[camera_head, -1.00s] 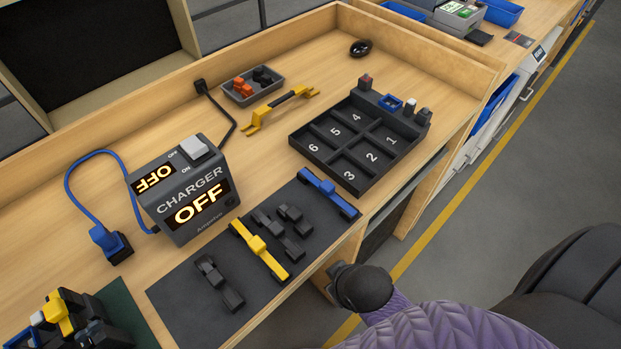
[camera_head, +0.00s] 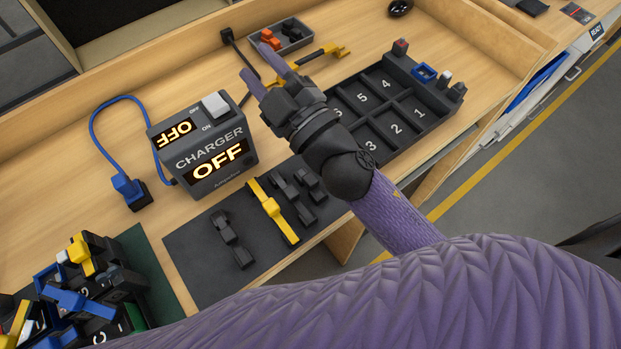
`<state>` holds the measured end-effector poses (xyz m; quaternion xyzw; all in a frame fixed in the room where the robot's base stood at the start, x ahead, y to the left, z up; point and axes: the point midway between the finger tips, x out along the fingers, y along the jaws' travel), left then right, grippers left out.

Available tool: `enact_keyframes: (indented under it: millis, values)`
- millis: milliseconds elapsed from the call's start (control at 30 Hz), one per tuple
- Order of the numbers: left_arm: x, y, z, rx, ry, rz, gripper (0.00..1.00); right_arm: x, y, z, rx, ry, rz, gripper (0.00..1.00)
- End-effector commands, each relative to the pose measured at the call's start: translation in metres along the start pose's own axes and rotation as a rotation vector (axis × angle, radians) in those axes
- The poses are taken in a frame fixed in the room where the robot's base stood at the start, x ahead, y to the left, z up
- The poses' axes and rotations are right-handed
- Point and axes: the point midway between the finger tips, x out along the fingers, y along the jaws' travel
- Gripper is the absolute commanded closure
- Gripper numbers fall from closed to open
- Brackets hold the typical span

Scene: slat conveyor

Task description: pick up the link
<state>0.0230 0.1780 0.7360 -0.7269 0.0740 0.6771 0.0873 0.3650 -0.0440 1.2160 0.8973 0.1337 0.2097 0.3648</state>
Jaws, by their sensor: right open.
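A dark mat (camera_head: 200,270) on the bench holds several link-like parts. A yellow bar-shaped link (camera_head: 272,210) lies on it, with small black pieces (camera_head: 292,196) to its right and a black link (camera_head: 232,240) to its left. Which one is the task's link I cannot tell. The blue bar at the mat's right end is hidden behind my right arm. My right gripper (camera_head: 254,60) is open and empty, its fingers pointing up-left over the bench between the charger (camera_head: 203,150) and the small tray, beyond the mat. My left gripper is not in view.
The charger reads OFF, with a blue plug (camera_head: 130,190) at its left. A numbered black tray (camera_head: 418,128) lies right of my wrist. Jumbled parts (camera_head: 88,285) fill the lower left.

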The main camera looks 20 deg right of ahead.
Motion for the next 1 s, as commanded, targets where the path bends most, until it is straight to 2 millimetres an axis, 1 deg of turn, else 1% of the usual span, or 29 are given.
enact_keyframes:
  millis: [33,67,100,133,167,200,233,267,300,367,400,433,500,567,600,700,867,1000]
  values:
    - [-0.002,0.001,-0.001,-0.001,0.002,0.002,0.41,0.009,-0.006,-0.038,-0.119,0.217,-0.053,0.56]
    - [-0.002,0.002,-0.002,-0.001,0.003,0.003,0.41,0.009,-0.017,-0.062,-0.206,0.368,-0.110,0.56]
    - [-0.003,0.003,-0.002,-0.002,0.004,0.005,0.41,0.003,-0.039,-0.089,-0.341,0.574,-0.218,0.56]
    - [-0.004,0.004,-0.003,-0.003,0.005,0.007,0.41,-0.007,-0.059,-0.102,-0.452,0.721,-0.326,0.56]
    - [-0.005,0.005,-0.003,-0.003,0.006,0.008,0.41,-0.020,-0.081,-0.106,-0.569,0.853,-0.456,0.56]
    - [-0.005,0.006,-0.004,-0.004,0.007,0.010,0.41,-0.038,-0.106,-0.097,-0.727,0.993,-0.653,0.56]
    - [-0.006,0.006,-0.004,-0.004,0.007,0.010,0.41,-0.052,-0.120,-0.082,-0.841,1.066,-0.814,0.56]
    - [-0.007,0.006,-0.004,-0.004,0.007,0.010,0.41,-0.064,-0.129,-0.061,-0.951,1.109,-0.978,0.56]
    - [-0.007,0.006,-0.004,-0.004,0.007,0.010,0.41,-0.077,-0.132,-0.030,-1.082,1.126,-1.195,0.56]
    - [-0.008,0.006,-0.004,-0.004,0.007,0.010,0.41,-0.089,-0.121,0.015,-1.241,1.079,-1.489,0.56]
    - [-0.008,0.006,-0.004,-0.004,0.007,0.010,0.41,-0.095,-0.108,0.039,-1.320,1.019,-1.652,0.56]
    - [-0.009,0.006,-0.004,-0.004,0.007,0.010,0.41,-0.097,-0.097,0.053,-1.365,0.968,-1.752,0.56]
    - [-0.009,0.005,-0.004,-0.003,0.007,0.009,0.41,-0.101,-0.077,0.074,-1.431,0.866,-1.917,0.56]
    - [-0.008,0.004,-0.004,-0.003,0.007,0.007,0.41,-0.104,-0.070,0.085,-1.453,0.813,-1.990,0.56]
    - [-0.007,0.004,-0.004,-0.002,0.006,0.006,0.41,-0.107,-0.072,0.092,-1.458,0.796,-2.014,0.56]
    - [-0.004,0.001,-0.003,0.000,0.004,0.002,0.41,-0.113,-0.087,0.106,-1.457,0.795,-2.019,0.56]
    - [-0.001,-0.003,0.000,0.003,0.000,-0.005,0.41,-0.119,-0.105,0.121,-1.457,0.798,-2.015,0.56]
    - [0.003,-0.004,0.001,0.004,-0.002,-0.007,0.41,-0.125,-0.126,0.142,-1.456,0.800,-2.015,0.56]
